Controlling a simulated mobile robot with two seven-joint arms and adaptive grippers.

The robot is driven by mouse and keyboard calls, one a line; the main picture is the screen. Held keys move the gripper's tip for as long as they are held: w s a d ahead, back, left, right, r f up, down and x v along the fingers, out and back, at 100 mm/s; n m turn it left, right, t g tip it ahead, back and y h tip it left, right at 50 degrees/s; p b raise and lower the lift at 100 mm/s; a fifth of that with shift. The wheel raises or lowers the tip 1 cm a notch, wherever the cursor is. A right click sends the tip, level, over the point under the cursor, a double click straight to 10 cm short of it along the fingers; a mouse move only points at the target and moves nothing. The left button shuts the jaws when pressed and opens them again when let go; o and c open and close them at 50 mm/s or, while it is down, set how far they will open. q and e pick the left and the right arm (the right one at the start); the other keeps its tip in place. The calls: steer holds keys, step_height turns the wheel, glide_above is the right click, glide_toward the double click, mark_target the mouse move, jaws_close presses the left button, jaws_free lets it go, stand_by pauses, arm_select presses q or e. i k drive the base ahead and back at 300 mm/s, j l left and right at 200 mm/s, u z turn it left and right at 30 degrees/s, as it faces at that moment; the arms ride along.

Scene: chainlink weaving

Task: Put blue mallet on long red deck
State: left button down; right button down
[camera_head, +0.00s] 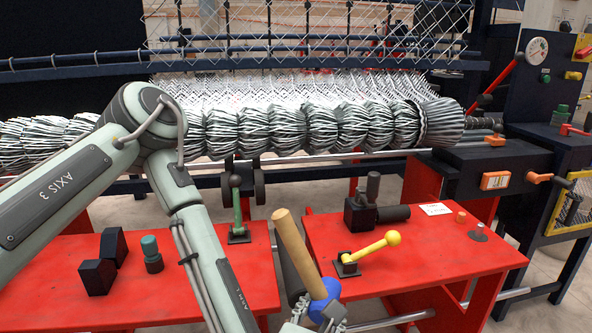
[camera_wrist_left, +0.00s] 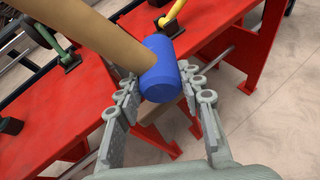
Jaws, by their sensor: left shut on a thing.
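The blue mallet has a blue head (camera_head: 324,300) and a light wooden handle (camera_head: 298,250). My left gripper (camera_head: 318,314) is shut on its head, and the handle points up and back. In the left wrist view the blue head (camera_wrist_left: 160,70) sits between the two fingers, with the handle running to the upper left. The mallet is held in the air at the front, by the gap between two red decks. The left red deck (camera_head: 50,265) runs out of the picture at the left. The right red deck (camera_head: 450,265) ends inside the picture. My right gripper is not seen.
Black blocks (camera_head: 97,277) and a dark green-topped knob (camera_head: 152,254) stand on the left deck. A green lever (camera_head: 237,215) stands at its back right. The right deck carries a yellow lever (camera_head: 372,248) and a black fitting (camera_head: 370,210). A roll of wire mesh (camera_head: 310,130) lies behind.

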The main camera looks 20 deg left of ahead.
mark_target(46, 273)
steer(key=k+j, duration=0.1)
steer(key=j, duration=0.3)
steer(key=j+z, duration=0.1)
steer(key=j, duration=0.25)
steer(key=k+j, duration=0.15)
steer(key=j, duration=0.25)
steer(key=k+j, duration=0.1)
steer(key=j, duration=0.25)
steer(key=k+j+z, duration=0.1)
steer(key=j, duration=0.3)
